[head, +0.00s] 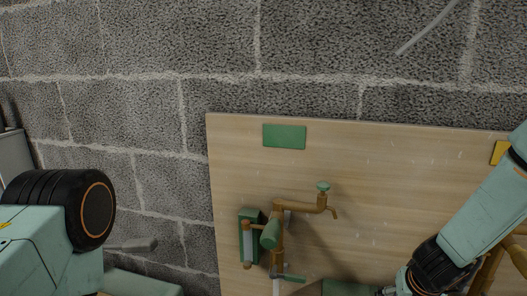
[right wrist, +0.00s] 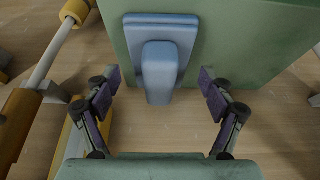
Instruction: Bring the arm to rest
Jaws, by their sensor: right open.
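My right gripper (right wrist: 160,84) is open in the right wrist view, its two dark fingers spread apart. A blue-grey lever or handle (right wrist: 160,72) on a green box (right wrist: 235,42) stands between the fingers, with a gap on each side. In the head view my right arm reaches down from the right edge. Its gripper end is at the bottom edge, by a green box (head: 350,288), and is mostly cut off. My left arm shows at the lower left; its gripper is not in view.
A wooden board (head: 375,160) stands against a grey block wall (head: 130,120). It carries brass pipework with a tap (head: 323,187), a green plate (head: 284,136) and a yellow plate (head: 499,152). In the right wrist view, a pipe with yellow fittings (right wrist: 74,11) is at the left.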

